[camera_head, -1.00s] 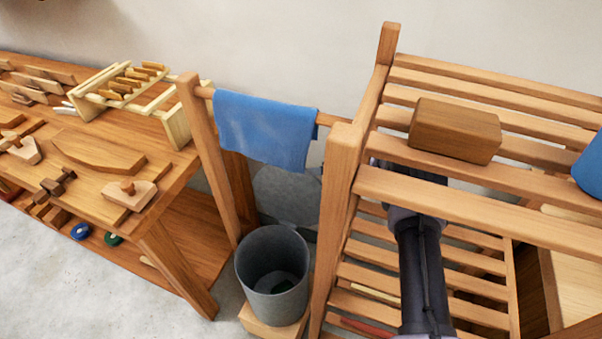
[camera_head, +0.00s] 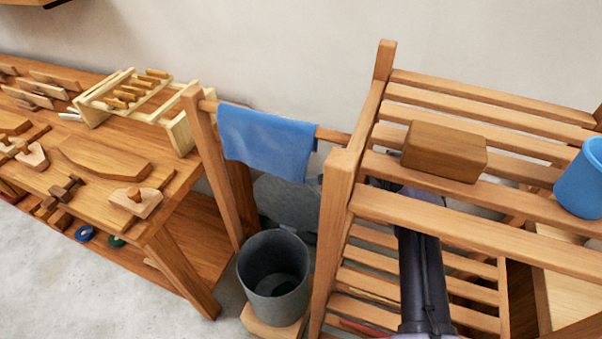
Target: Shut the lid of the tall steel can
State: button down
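The tall steel can (camera_head: 273,292) stands upright on a low wooden block between the bench and the slatted rack. Its mouth is open and I see down into its dark inside. The lid (camera_head: 285,205), a grey rounded plate, stands raised behind the can's rim, below the blue cloth. My arm (camera_head: 422,270) reaches up behind the slats of the rack, right of the can. Its far end passes out of sight behind the rack's slats and front post, so my gripper is hidden and its distance from the lid cannot be told.
The rack (camera_head: 340,200) stands close on the can's right, with a wooden block (camera_head: 444,150) and a blue cup (camera_head: 582,180) on top. A blue cloth (camera_head: 266,140) hangs on a rail above the lid. The workbench (camera_head: 110,195) with tools is at left. Floor is clear in front left.

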jog(key=shift+s+r, duration=0.1)
jog(key=shift+s, duration=0.15)
jog(key=c, duration=1.7)
grip_release()
